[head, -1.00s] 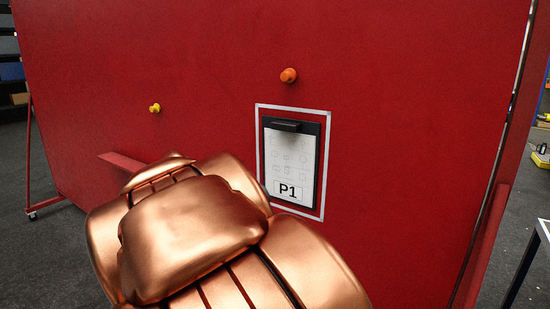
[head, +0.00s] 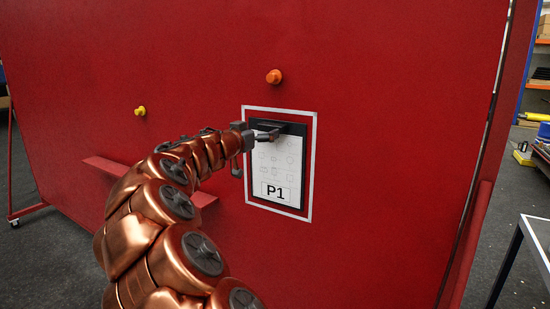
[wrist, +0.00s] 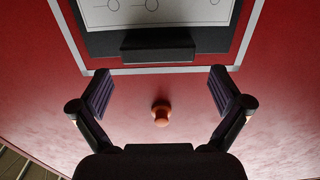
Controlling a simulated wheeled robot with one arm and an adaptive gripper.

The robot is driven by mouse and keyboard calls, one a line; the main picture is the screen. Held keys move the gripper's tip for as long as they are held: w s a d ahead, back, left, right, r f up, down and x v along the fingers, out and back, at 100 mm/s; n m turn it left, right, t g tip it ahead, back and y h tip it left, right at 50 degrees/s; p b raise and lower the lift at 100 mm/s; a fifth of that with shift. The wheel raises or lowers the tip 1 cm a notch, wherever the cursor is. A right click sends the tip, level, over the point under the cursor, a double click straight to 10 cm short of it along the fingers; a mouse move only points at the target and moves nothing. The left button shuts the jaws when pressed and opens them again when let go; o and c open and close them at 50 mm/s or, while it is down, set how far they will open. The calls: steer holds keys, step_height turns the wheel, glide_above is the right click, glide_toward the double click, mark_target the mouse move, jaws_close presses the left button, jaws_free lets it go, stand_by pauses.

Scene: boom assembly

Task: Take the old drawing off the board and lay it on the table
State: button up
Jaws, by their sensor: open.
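The old drawing (head: 277,165), a white sheet marked P1, is on a dark clipboard (head: 302,150) inside a white outline on the red board (head: 370,110). The drawing's edge also shows at the top of the wrist view (wrist: 155,14), upside down, with the clipboard's dark clip (wrist: 157,46) below it. My gripper (head: 268,135) is at the clipboard's upper left in the head view and covers part of it. In the wrist view my gripper (wrist: 164,90) has its fingers spread wide with nothing between them, short of the clip. Contact with the clipboard cannot be seen.
An orange peg (head: 273,77) sticks out above the clipboard and shows between my fingers in the wrist view (wrist: 161,113). A yellow peg (head: 140,111) and a red ledge (head: 105,166) are to the left. A table edge (head: 536,238) shows at lower right.

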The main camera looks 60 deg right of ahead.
mark_target(269, 129)
steer(key=d+p, duration=0.3)
steer(key=d, duration=0.3)
steer(key=shift+r, duration=0.15)
steer(key=shift+d+f+p, duration=0.2)
steer(key=shift+d+p, duration=0.15)
steer(key=shift+d, duration=0.1)
steer(key=shift+c, duration=0.2)
steer(key=c, duration=1)
